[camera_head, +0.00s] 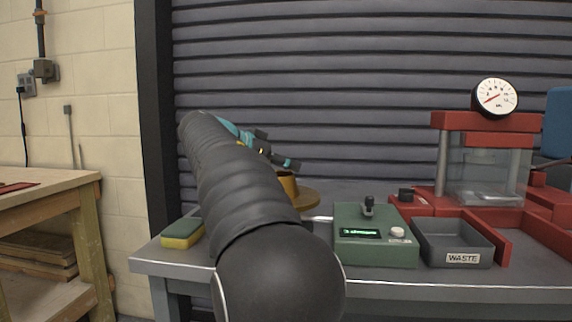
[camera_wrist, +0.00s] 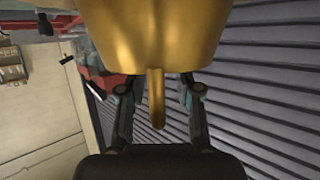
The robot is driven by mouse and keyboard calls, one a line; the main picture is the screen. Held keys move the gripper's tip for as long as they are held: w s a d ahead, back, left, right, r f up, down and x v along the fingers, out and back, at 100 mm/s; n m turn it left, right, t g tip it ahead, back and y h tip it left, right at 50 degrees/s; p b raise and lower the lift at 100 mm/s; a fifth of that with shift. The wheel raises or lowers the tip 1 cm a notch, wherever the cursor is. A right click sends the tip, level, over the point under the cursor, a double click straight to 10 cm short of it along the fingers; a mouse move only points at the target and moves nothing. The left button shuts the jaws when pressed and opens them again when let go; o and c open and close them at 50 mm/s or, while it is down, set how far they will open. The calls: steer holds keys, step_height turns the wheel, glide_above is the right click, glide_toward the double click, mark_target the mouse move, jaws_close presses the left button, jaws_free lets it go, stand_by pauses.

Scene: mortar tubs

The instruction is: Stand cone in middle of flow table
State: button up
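In the wrist view the cone (camera_wrist: 160,35) fills the top centre, very close, with a curved brass handle (camera_wrist: 157,100) pointing towards the camera. My gripper (camera_head: 277,150) is at the cone; its two fingers (camera_wrist: 158,88) lie either side of the handle, spread apart. The cone hides the fingertips, so their contact is unclear.
Right of the flow table is a green control box (camera_head: 375,250) with a display. Further right are a grey waste tray (camera_head: 452,243) and a red press (camera_head: 480,122) with a gauge. A yellow-green sponge (camera_head: 182,233) lies at the bench's left. A wooden bench (camera_head: 45,195) stands far left.

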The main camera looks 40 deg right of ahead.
steer(key=s+v, duration=0.1)
steer(key=v, duration=1.1)
steer(key=shift+w+r, duration=0.2)
steer(key=shift+w, duration=0.25)
